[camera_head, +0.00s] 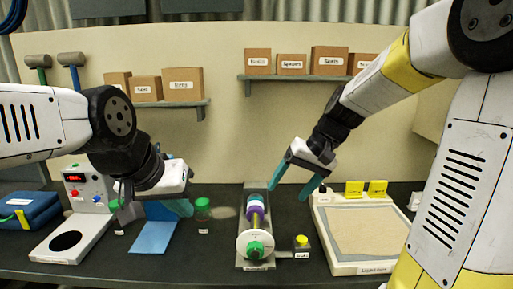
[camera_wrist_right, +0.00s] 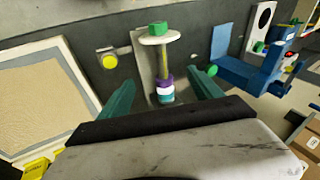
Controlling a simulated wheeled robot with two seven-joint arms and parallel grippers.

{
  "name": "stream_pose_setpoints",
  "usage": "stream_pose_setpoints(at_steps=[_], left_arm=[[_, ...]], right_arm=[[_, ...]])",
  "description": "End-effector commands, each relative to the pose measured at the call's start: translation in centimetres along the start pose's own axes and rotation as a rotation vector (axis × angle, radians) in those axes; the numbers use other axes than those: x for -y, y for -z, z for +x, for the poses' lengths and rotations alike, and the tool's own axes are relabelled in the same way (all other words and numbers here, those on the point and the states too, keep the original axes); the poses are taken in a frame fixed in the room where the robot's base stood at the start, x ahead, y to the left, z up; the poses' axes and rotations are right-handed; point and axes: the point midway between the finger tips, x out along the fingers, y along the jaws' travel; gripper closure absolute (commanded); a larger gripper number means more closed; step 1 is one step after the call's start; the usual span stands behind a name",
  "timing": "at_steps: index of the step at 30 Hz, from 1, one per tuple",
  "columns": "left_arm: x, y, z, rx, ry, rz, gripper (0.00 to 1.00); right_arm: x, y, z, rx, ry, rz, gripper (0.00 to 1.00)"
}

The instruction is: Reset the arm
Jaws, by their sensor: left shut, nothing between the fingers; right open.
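My right gripper (camera_head: 296,180) is open and empty, with its teal fingers spread in the air above the bench, between the screw expeller and the tray. In the right wrist view, the fingers of the right gripper (camera_wrist_right: 160,88) frame the screw expeller (camera_wrist_right: 163,62) beyond them. In the head view the screw expeller (camera_head: 256,228) stands mid-bench with a white disc, a green knob and purple and teal rings on its shaft. My left gripper (camera_head: 183,208) is shut and empty over the blue sheet (camera_head: 152,236) at left. Its own arm partly hides it.
A sand-coloured tray (camera_head: 361,268) with yellow blocks lies at right. A small yellow button box (camera_head: 301,245) is beside the expeller. Shelves with boxes hang behind.

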Motion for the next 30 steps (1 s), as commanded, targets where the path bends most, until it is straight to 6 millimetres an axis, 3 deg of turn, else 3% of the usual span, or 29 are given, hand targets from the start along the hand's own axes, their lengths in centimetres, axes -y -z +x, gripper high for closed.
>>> stream_pose_setpoints(at_steps=[1,6,12,15,21,30], left_arm=[[0.0,0.0,0.0,0.000,0.000,0.000,1.00],[0.0,0.0,0.0,0.000,0.000,0.000,1.00],[0.0,0.0,0.0,0.000,0.000,0.000,1.00],[0.0,0.0,0.0,0.000,0.000,0.000,1.00],[0.0,0.0,0.0,0.000,0.000,0.000,1.00],[0.0,0.0,0.0,0.000,0.000,0.000,1.00]], right_arm=[[0.4,-1.6,-1.7,-0.034,-0.034,-0.018,0.25],[0.3,-6.6,-5.5,-0.138,-0.137,-0.051,0.25],[-0.4,-11.6,-8.0,-0.262,-0.219,-0.078,0.25],[-0.8,-13.1,-8.6,-0.307,-0.241,-0.085,0.25],[-1.2,-14.3,-8.9,-0.341,-0.259,-0.090,0.25],[-1.2,-14.2,-8.9,-0.341,-0.259,-0.089,0.25]])
